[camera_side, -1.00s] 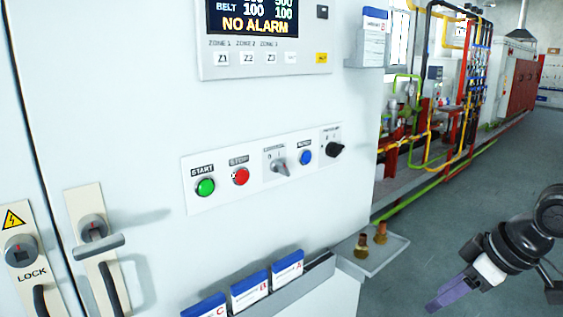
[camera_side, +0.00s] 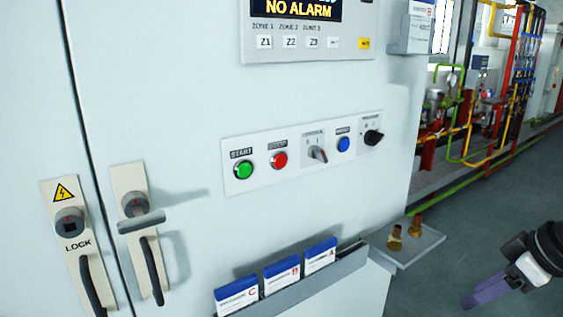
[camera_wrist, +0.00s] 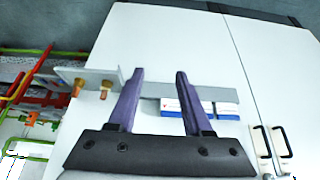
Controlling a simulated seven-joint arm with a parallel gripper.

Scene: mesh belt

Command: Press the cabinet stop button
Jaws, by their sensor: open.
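The stop button (camera_side: 279,160) is a round red button on the white cabinet's (camera_side: 170,120) button panel (camera_side: 233,184), just right of the green start button (camera_side: 243,169). Its label is blurred now. My gripper (camera_side: 470,303) is at the lower right of the side view, well apart from the panel, and its fingers look purple. In the wrist view my gripper (camera_wrist: 159,75) has its two fingers spread with nothing between them. The button panel does not show in the wrist view.
A selector switch (camera_side: 317,154), a blue button (camera_side: 344,144) and a black knob (camera_side: 373,137) sit right of the stop button. A card holder (camera_side: 300,290) and a small shelf (camera_side: 420,240) with brass fittings (camera_side: 394,240) jut out below. Door handles (camera_side: 151,270) protrude at left.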

